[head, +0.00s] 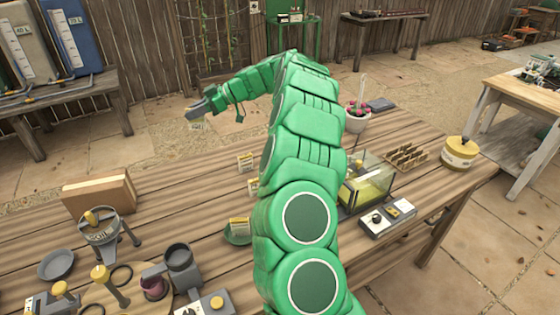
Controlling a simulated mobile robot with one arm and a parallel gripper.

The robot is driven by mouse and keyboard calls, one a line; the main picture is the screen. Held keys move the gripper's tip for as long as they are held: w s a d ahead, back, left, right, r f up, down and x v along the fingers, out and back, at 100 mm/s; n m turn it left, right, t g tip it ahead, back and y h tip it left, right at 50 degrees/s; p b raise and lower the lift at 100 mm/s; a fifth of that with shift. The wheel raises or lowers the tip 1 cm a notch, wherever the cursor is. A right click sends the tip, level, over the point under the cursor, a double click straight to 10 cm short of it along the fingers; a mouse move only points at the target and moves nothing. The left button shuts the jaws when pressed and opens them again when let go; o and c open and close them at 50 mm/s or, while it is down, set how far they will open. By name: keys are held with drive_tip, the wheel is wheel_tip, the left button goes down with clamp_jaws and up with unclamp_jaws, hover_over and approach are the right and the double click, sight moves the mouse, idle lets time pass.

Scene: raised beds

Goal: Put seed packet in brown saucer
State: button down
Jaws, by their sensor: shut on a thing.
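My gripper (197,112) is at the far end of my green arm, out beyond the far edge of the wooden table. It is shut on a small pale seed packet (198,126), which hangs just below the jaws. Similar packets stand on the table, one near its middle (245,161) and one partly behind my arm (253,186). Another packet (239,224) is in a green saucer (236,239) beside my arm. I cannot make out a brown saucer; my arm covers part of the table.
The wooden table (150,220) holds a brown box (98,193), a grey dish (56,265) and a soil pot (100,227) at left. The table's far left part is clear.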

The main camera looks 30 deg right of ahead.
drive_tip(key=s+d+f+m+t+h, duration=0.1)
drive_tip(key=s+d+f+m+t, duration=0.1)
drive_tip(key=s+d+f, duration=0.45)
drive_tip(key=s+d+f+m+t+h, duration=0.15)
drive_tip(key=s+d, duration=0.25)
drive_tip(key=d, duration=0.6)
drive_tip(key=s+d+f+m+t+h, duration=0.1)
drive_tip(key=s+d+f+m+t, duration=0.15)
drive_tip(key=s+d, duration=0.4)
drive_tip(key=w+d+f+g, duration=0.1)
drive_tip(key=w+d+f, duration=0.5)
drive_tip(key=w+f, duration=0.4)
drive_tip(key=shift+w+n, duration=0.3)
drive_tip(key=shift+w, duration=1.35)
drive_tip(key=shift+d, duration=0.1)
drive_tip(key=shift+w+f, duration=0.3)
drive_tip(key=shift+f, duration=1.55)
drive_tip(key=shift+f, duration=0.15)
